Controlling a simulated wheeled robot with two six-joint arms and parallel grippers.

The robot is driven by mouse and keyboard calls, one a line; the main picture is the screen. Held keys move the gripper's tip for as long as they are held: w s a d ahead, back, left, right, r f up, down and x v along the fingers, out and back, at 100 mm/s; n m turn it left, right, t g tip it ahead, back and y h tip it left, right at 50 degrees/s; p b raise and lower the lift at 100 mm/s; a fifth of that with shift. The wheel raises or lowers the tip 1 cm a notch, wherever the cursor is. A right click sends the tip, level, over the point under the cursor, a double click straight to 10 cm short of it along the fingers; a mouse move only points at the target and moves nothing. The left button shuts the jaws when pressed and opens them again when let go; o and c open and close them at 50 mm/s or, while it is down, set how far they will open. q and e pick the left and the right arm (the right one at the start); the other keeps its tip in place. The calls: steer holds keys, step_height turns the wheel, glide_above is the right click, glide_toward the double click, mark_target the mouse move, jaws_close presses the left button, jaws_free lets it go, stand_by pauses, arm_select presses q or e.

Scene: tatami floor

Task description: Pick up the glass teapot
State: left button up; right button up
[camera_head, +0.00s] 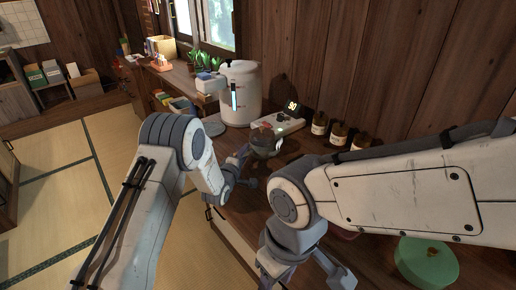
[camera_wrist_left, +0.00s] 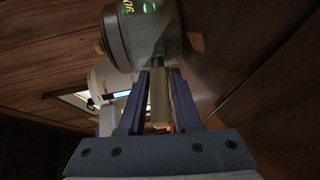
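The glass teapot (camera_head: 268,143) is on the wooden counter, in front of a flat device with a lit display. In the left wrist view the clear rounded body of the teapot (camera_wrist_left: 145,38) fills the top centre, and a pale handle-like part comes down between the fingers. My left gripper (camera_head: 247,166) is at the near left side of the teapot. In the left wrist view its fingers (camera_wrist_left: 160,85) close in on both sides of the pale part and look shut on it. My right gripper (camera_head: 305,275) is open and empty at the bottom, away from the teapot.
A white canister (camera_head: 240,93) stands behind left of the teapot. The device (camera_head: 278,124) with green digits lies behind it. Several brown jars (camera_head: 338,133) line the wall. My right arm covers much of the counter.

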arm_select(q)
steer(key=shift+w, duration=0.1)
steer(key=shift+c, duration=0.3)
jaws_close()
stand_by(1.0)
steer(key=shift+r, duration=0.1)
